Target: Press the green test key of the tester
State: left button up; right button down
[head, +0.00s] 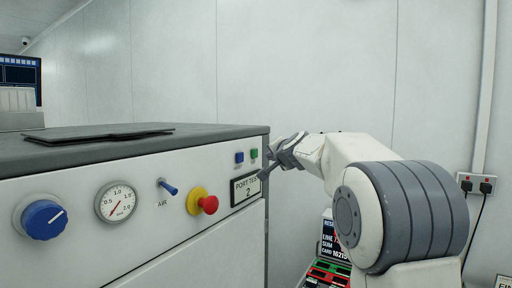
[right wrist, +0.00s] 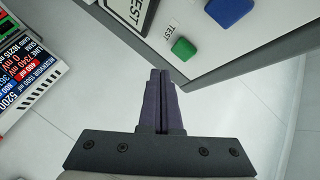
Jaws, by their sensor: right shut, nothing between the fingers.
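The tester is a white cabinet (head: 150,232) with a dark grey top. Its small green test key (head: 254,154) sits high at the right end of the front panel, right of a blue key (head: 239,158). In the right wrist view the green key (right wrist: 183,48) lies ahead of the fingertips, beside a "TEST" label, with the blue key (right wrist: 228,10) beyond. My right gripper (head: 267,176) is at the panel's right end, a little below and right of the green key. In the right wrist view its fingers (right wrist: 161,75) are together and empty, apart from the key. My left gripper is not in view.
The panel also carries a blue knob (head: 44,218), a gauge (head: 116,202), an air switch (head: 168,187), a red button on yellow (head: 207,204) and a "PORT TEST 2" plate (head: 246,188). A dark flat item (head: 90,134) lies on top. A display with coloured rows (head: 328,268) stands low right.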

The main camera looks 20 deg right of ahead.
aim_at(258, 155)
jog(key=shift+w+a+p, duration=0.35)
jog(key=shift+w+a, duration=0.25)
jog(key=shift+w, duration=0.25)
dwell(1.5)
jog(key=shift+w+a+p, duration=0.25)
jog(key=shift+w+p, duration=0.05)
jog(key=shift+w+a+p, duration=0.25)
jog(key=shift+w+p, duration=0.05)
jog(key=shift+w, duration=0.05)
dwell(0.7)
jog(key=shift+s+d, duration=0.1)
jog(key=shift+s+d+b, duration=0.4)
jog(key=shift+s+b, duration=0.2)
jog(key=shift+b, duration=0.1)
